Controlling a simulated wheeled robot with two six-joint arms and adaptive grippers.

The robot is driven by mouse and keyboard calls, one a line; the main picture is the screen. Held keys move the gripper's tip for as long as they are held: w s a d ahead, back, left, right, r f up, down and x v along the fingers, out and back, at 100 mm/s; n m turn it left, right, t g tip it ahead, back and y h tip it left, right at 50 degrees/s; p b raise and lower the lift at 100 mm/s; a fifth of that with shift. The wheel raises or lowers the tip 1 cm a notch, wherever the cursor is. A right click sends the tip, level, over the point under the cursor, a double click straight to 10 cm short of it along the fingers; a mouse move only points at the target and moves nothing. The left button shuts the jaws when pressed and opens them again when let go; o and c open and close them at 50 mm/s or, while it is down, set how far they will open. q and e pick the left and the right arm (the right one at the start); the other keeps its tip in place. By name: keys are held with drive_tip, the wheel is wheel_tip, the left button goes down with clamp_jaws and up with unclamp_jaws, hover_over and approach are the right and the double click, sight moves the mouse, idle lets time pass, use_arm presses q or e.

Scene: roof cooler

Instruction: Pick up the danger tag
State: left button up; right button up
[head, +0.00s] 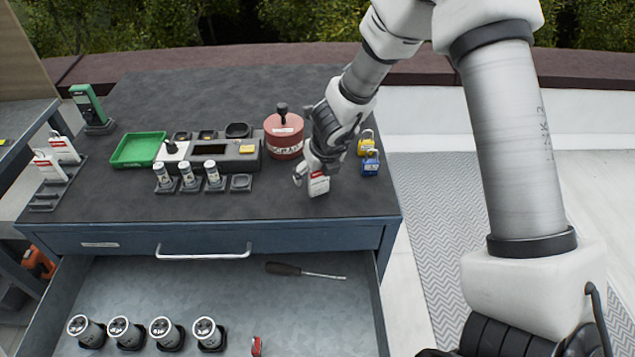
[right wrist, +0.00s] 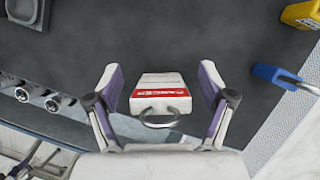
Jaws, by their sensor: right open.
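The danger tag (right wrist: 160,90) is white with a red lettered band and a grey metal hoop. In the right wrist view it lies between the two spread fingers of my right gripper (right wrist: 161,92), with a gap on each side. In the head view the tag (head: 319,184) is at the front right of the dark bench top, partly covered by my right gripper (head: 315,178), which points down at it. My right gripper is open. My left gripper is not in view.
A yellow padlock (head: 366,143) and a blue padlock (head: 370,163) stand just right of the tag. A red lidded pot (head: 284,138) is behind it to the left. Beyond are a grey device (head: 233,155) and a green tray (head: 137,150). An open drawer (head: 231,278) juts out below.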

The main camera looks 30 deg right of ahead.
drive_tip(key=shift+s+r, duration=0.1)
drive_tip(key=shift+s, duration=0.1)
drive_tip(key=c, duration=1.1)
drive_tip(key=shift+r, duration=0.15)
